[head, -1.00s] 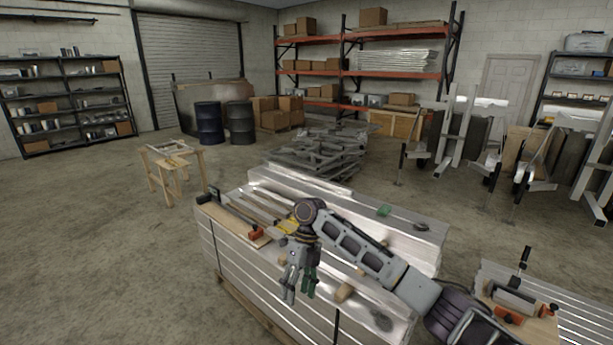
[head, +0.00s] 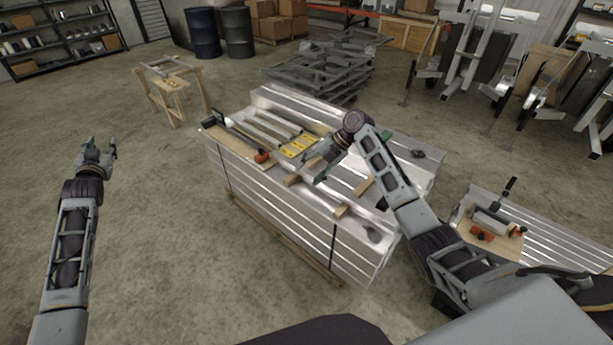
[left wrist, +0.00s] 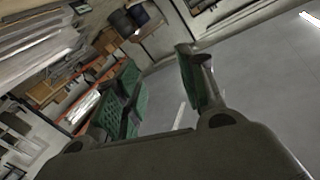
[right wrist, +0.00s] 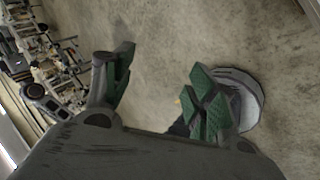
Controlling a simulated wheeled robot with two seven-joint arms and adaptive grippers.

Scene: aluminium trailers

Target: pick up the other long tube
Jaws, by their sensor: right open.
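Several long silver tubes (head: 268,128) lie side by side on the far left part of the stack of aluminium profiles (head: 262,178). I cannot tell which is the other long tube. My right gripper (head: 318,174) is above the stack, right of the tubes and apart from them. Its green-padded fingers are apart and empty in the right wrist view (right wrist: 160,90). My left gripper (head: 104,146) is over bare floor, well left of the stack. Its fingers are apart with nothing between them in the left wrist view (left wrist: 160,90).
A yellow item (head: 299,147) lies beside the tubes, and an orange-handled tool (head: 262,157) lies near the stack's front edge. Wooden blocks (head: 341,211) lie on the stack. A sawhorse (head: 172,88) stands behind left. A lower stack with tools (head: 490,225) is at right.

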